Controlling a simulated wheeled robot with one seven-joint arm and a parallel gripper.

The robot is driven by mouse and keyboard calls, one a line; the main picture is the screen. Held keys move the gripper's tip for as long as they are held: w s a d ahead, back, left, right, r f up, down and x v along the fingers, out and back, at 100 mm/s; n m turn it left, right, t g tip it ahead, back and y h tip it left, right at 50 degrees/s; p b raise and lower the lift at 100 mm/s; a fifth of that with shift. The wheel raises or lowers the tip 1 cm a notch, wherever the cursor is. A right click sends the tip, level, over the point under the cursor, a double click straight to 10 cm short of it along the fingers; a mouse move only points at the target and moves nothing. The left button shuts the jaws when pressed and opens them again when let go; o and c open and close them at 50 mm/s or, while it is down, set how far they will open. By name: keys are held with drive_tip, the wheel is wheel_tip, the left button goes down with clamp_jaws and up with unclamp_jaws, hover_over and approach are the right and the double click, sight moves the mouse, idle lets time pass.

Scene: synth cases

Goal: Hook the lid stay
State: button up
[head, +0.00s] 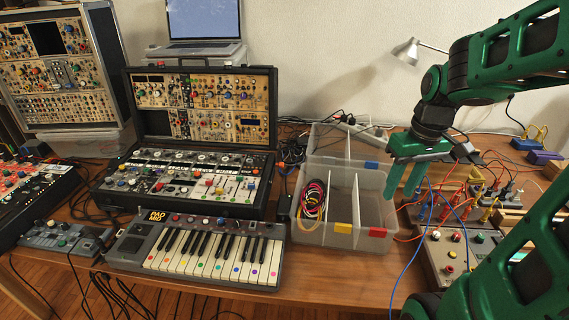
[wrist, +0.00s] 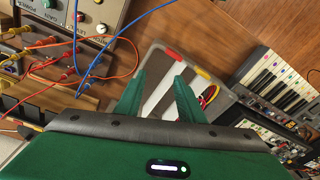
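A black synth case (head: 185,198) stands on the table left of centre, its lid (head: 205,105) raised upright behind the base. Panels with knobs and jacks fill both halves. I cannot make out a lid stay or its hook; the case's right hinge side is dark and crowded with cables. My gripper (head: 402,192) is well to the right of the case, above the right side of the clear bin. In the wrist view my gripper (wrist: 160,75) has its two green fingers apart with nothing between them. Part of the case (wrist: 262,128) shows there at the right edge.
A divided clear bin (head: 345,235) holds coiled cables (head: 313,200). A keyboard (head: 195,252) lies before the case. Patched modules (head: 450,250) with loose cables crowd the right. A laptop (head: 203,22), a lamp (head: 407,50) and another synth case (head: 60,70) stand farther back.

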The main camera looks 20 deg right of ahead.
sight(307, 155)
drive_tip(key=w+a+f+n+t+y, duration=0.1)
drive_tip(key=w+a+f+n+y, duration=0.1)
drive_tip(key=w, duration=0.9)
drive_tip(key=w+a+f+n+t+y, duration=0.1)
drive_tip(key=w+a+f+n+y, duration=0.1)
drive_tip(key=w+n, duration=0.5)
drive_tip(key=w+a+f+n+t+y, duration=0.1)
drive_tip(key=w+a+f+n+y, duration=0.2)
drive_tip(key=w, duration=1.2)
drive_tip(key=shift+w+a+f+n+t, duration=0.1)
drive_tip(key=shift+w+a+n+t, duration=0.1)
drive_tip(key=shift+a+n, duration=0.45)
drive_tip(key=shift+w+a+f+n+t, duration=0.1)
drive_tip(key=shift+w+a+n+t, duration=0.1)
drive_tip(key=shift+a+n, duration=0.4)
drive_tip(key=shift+w+a+f, duration=0.2)
drive_tip(key=shift+w+a, duration=0.1)
drive_tip(key=shift+a, duration=0.05)
drive_tip(key=x, duration=1)
drive_tip(key=shift+a, duration=0.15)
drive_tip(key=shift+c, duration=0.5)
